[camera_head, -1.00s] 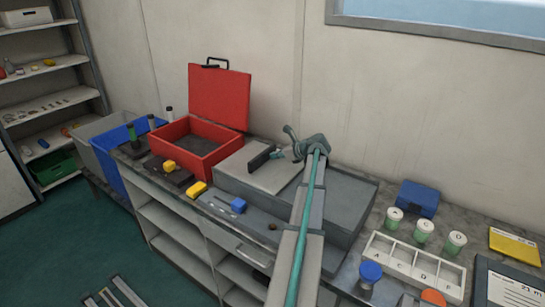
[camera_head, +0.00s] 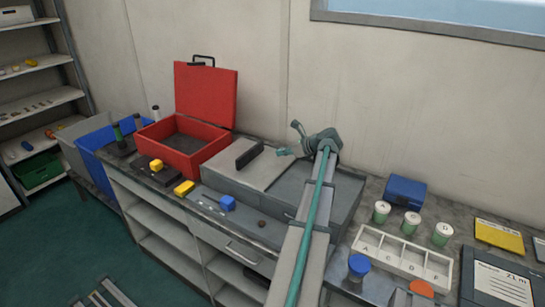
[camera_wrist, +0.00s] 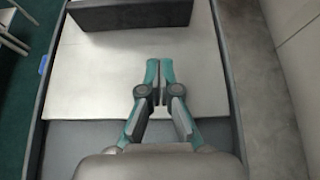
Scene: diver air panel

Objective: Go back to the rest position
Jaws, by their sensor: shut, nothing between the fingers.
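My gripper (camera_head: 290,140) is in the air over the grey panel box (camera_head: 340,207) on the bench. In the wrist view my gripper (camera_wrist: 160,95) has its teal fingers close together, with nothing between them. Below it lies the light plate (camera_wrist: 100,70) on the box top, with a dark upright block (camera_wrist: 130,14) at its far end. The block (camera_head: 249,153) also shows in the head view, left of the gripper and apart from it.
An open red case (camera_head: 207,97) and a blue bin (camera_head: 92,157) stand left. Yellow blocks and a blue block (camera_head: 227,203) lie near the front edge. At right are a white lettered tray (camera_head: 372,262), several jars, and a blue box (camera_head: 405,191).

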